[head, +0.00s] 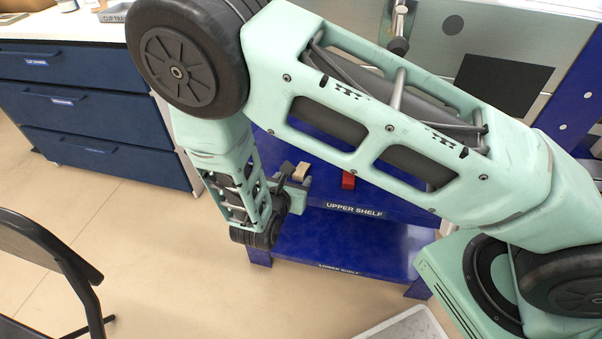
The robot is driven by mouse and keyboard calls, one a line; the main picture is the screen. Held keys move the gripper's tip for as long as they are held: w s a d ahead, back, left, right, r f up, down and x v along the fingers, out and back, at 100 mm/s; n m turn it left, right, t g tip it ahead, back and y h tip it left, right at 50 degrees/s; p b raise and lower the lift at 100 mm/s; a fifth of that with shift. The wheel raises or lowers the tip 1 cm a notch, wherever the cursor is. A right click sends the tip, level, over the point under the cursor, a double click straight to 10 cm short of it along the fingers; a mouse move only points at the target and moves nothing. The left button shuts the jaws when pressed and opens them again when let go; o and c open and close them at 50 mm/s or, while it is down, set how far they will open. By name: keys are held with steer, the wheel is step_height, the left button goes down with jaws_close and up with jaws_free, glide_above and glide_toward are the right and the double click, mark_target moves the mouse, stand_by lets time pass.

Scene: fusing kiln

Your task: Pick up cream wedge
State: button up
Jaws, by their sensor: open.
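The cream wedge (302,172) is a small tan piece at the left end of the blue upper shelf (385,207). My gripper (293,178) is at that end of the shelf, right beside the wedge. Its jaws are open. The wedge is partly hidden by the gripper, and I cannot tell whether it lies between the fingers or touches them. My arm hides much of the shelf behind it.
A red block (348,180) sits on the upper shelf to the right of the gripper. The blue lower shelf (340,245) looks bare. Blue drawers (80,105) stand at left, a dark chair (45,250) at lower left. A pale tray (405,328) shows at the bottom edge.

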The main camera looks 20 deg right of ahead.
mark_target(300, 170)
steer(key=b+x, duration=0.1)
steer(key=x, duration=0.4)
steer(key=shift+w, duration=0.1)
steer(key=c, duration=1)
